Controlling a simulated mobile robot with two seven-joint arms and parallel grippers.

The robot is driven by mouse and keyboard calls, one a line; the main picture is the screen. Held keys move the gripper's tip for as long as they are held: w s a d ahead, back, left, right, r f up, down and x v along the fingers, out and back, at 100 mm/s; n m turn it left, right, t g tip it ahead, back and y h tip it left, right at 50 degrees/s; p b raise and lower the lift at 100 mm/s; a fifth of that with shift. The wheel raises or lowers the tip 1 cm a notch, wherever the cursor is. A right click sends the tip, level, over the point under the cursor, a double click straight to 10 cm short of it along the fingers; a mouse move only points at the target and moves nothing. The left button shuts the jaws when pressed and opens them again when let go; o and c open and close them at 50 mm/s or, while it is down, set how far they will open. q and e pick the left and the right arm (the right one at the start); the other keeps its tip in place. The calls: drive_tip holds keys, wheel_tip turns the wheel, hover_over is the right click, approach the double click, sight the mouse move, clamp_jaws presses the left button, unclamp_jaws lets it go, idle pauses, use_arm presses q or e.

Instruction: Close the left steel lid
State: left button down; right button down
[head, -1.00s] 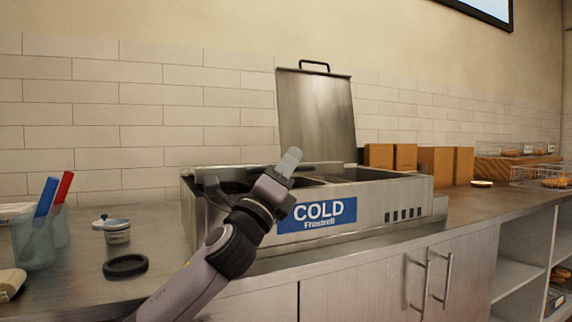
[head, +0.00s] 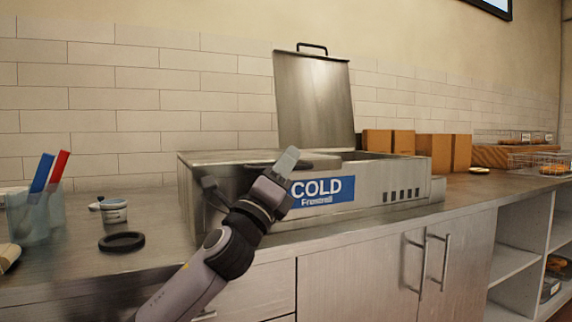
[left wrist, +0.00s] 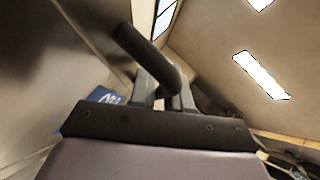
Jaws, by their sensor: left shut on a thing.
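The steel cold unit (head: 362,198) stands on the counter with a blue COLD label. Its left steel lid (head: 222,157) lies about flat over the left well; whether it is fully seated I cannot tell. My left gripper (head: 289,160) is at the unit's front, by the lid's dark handle (head: 308,166). In the left wrist view, its fingers (left wrist: 163,98) are shut on the black handle bar (left wrist: 146,48), with the lid's steel surface (left wrist: 55,65) to the left. The right steel lid (head: 314,103) stands upright at the back. My right gripper is not in view.
A cup with blue and red utensils (head: 36,218), a small tub (head: 114,211) and a black ring (head: 122,242) stand left of the unit. Brown boxes (head: 440,152) and a wire basket (head: 540,163) are to the right. The right well is open.

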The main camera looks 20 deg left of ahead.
use_arm(q)
drive_tip(key=c, duration=1.4)
unclamp_jaws()
drive_tip(key=shift+s+d+f+m, duration=0.1)
drive_tip(key=shift+d+f+m, duration=0.15)
drive_tip(key=shift+d+m, duration=0.1)
drive_tip(key=shift+c, duration=0.2)
drive_tip(key=shift+a+r, duration=0.1)
drive_tip(key=v, duration=0.7)
drive_tip(key=shift+s, duration=0.1)
